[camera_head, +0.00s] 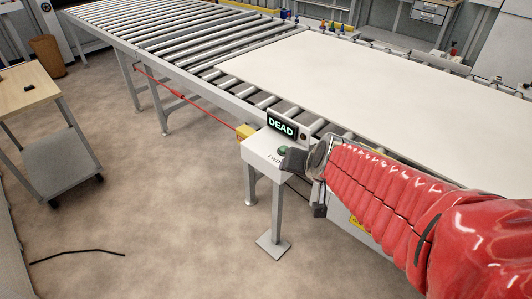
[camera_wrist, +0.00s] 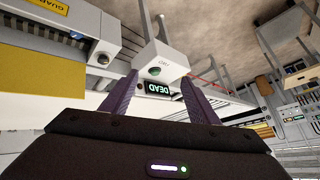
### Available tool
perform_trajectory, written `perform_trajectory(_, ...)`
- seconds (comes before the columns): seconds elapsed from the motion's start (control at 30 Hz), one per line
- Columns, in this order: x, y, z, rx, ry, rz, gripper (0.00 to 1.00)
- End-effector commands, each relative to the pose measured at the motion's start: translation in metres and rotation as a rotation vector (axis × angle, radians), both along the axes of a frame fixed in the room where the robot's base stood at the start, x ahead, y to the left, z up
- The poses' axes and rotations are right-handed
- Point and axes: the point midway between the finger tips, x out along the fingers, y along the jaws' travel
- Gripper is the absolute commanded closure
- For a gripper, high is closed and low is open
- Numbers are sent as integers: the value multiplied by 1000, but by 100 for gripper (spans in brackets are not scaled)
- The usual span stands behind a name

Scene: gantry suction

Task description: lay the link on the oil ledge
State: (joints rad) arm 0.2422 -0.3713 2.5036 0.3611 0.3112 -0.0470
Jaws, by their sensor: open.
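My gripper (camera_wrist: 160,80) is open, with its two dark fingers apart and nothing visible between them. In the head view my gripper is beside the white control pedestal (camera_head: 268,151) at the near side of the roller conveyor. In the wrist view, the pedestal's green button (camera_wrist: 155,71) and lit "DEAD" display (camera_wrist: 157,88) appear between and beyond the fingers. The display (camera_head: 282,125) also shows in the head view. I cannot make out a link or an oil ledge in either view.
A large pale sheet (camera_head: 390,85) lies on the roller conveyor (camera_head: 180,35). A red cord (camera_head: 180,94) runs along its side to a yellow box (camera_head: 245,132). A wheeled table (camera_head: 25,88) stands at left. A thin black bent item (camera_head: 78,252) lies on otherwise open floor.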

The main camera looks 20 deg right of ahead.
Motion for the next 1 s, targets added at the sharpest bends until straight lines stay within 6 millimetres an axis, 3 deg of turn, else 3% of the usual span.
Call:
perform_trajectory(0.03,-8,15,9,-14,10,54,45)
perform_trajectory(0.2,-46,51,26,-70,82,214,45)
perform_trajectory(0.33,-80,68,37,-129,142,315,45)
perform_trajectory(0.5,-119,75,46,-203,208,400,45)
perform_trajectory(0.67,-134,74,48,-233,237,424,45)
perform_trajectory(1.0,-134,74,48,-234,240,425,45)
